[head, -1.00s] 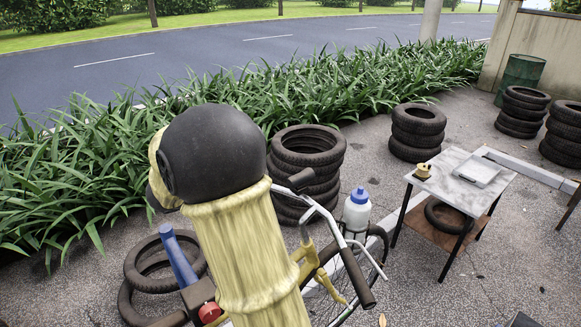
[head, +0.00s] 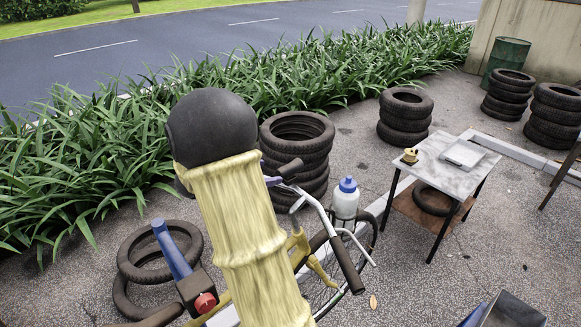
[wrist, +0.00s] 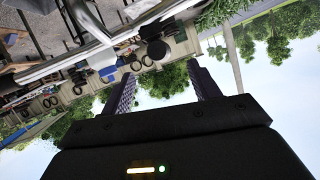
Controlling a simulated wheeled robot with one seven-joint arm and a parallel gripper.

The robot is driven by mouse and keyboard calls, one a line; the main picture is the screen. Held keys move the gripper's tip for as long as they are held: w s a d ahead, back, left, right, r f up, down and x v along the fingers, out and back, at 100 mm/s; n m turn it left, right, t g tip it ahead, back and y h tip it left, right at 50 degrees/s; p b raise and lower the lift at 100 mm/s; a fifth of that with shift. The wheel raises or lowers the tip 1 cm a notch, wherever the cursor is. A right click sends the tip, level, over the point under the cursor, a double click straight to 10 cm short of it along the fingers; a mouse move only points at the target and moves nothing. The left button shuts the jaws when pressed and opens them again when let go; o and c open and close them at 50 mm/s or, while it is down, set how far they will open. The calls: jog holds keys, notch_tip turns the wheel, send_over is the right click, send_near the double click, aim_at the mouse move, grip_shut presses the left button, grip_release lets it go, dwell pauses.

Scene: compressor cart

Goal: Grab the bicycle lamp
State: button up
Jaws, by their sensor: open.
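I cannot make out a bicycle lamp for certain in either view. A bicycle with a dark-gripped handlebar (head: 347,262) stands in the lower middle of the head view, partly hidden behind my yellow-sleeved arm. A white bottle with a blue cap (head: 345,200) is on or beside it. A small yellow object (head: 410,156) sits on the table; I cannot tell what it is. My gripper (wrist: 160,85) is open in the wrist view, its two dark fingers wide apart with nothing between them. It is hidden in the head view.
A marble-topped table (head: 432,162) with a pale tray (head: 463,154) stands at right. Tyre stacks (head: 297,150) stand along the plants, with loose tyres (head: 140,270) at lower left. A red-knobbed device (head: 204,302) is near my arm. Paving (head: 440,285) between bicycle and table is clear.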

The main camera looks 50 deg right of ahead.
aim_at(281, 170)
jog(key=x, duration=0.4)
jog(key=shift+d+f+p, duration=0.1)
jog(key=shift+d+p, duration=0.1)
jog(key=shift+p, duration=0.2)
jog(key=shift+a, duration=0.1)
jog(key=shift+s+d+p, duration=0.1)
jog(key=shift+d+p, duration=0.3)
jog(key=shift+d, duration=0.1)
jog(key=p+x, duration=0.1)
jog(key=x, duration=0.3)
jog(key=shift+d+f+p, duration=0.15)
jog(key=shift+f+p, duration=0.1)
jog(key=shift+p, duration=0.1)
